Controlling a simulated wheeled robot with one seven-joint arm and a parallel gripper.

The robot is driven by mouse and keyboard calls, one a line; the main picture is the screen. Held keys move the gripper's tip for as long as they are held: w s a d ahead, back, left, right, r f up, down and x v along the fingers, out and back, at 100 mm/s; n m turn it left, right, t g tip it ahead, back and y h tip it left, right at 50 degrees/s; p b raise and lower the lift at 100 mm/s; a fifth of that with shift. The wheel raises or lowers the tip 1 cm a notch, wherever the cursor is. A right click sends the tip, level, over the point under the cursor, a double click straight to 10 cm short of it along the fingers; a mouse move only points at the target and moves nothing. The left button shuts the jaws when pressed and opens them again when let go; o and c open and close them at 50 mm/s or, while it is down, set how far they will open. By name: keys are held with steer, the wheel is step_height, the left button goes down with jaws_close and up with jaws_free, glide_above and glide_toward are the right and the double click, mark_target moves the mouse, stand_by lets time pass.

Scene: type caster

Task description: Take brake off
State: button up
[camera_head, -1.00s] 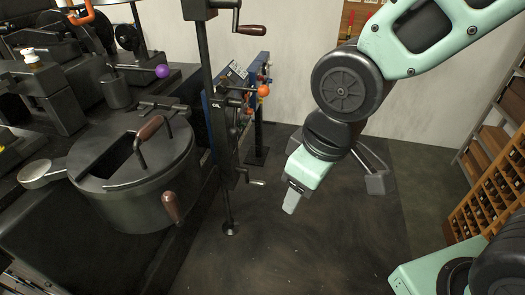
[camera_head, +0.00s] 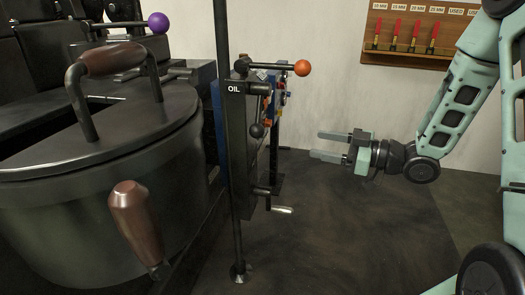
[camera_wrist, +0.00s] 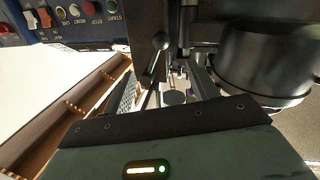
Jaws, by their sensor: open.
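No part is labelled as a brake, so I cannot tell which lever it is. In the head view a dark upright machine column (camera_head: 238,130) marked OIL carries a lever with an orange ball knob (camera_head: 303,68) pointing right. Below it is a lever with a black ball knob (camera_head: 257,131), and lower down a small crank with a pale handle (camera_head: 282,210). A black ball-ended lever (camera_wrist: 160,42) also shows in the wrist view. My gripper (camera_head: 322,145) is open and empty, right of the column, fingers pointing left towards it, apart from the levers.
A large round pot (camera_head: 100,205) with brown handles fills the left. A control panel (camera_wrist: 75,22) with START and RESET buttons shows in the wrist view. A tool board (camera_head: 415,35) hangs on the back wall. The floor below my gripper is clear.

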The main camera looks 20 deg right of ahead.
mark_target(263, 132)
steer(key=shift+y, duration=0.3)
steer(key=b+x, duration=0.3)
steer(key=x, duration=1.3)
steer(key=shift+w+a, duration=0.2)
jaws_close()
steer(key=w+d+n+y+b, duration=0.1)
steer(key=w+d+n+b, duration=0.4)
steer(key=w+n+b, duration=0.2)
steer(key=shift+w+n+y+b, duration=0.3)
steer(key=shift+n+b, duration=0.7)
steer(key=shift+n, duration=0.7)
steer(key=shift+d+f, duration=0.1)
steer(key=shift+d, duration=0.05)
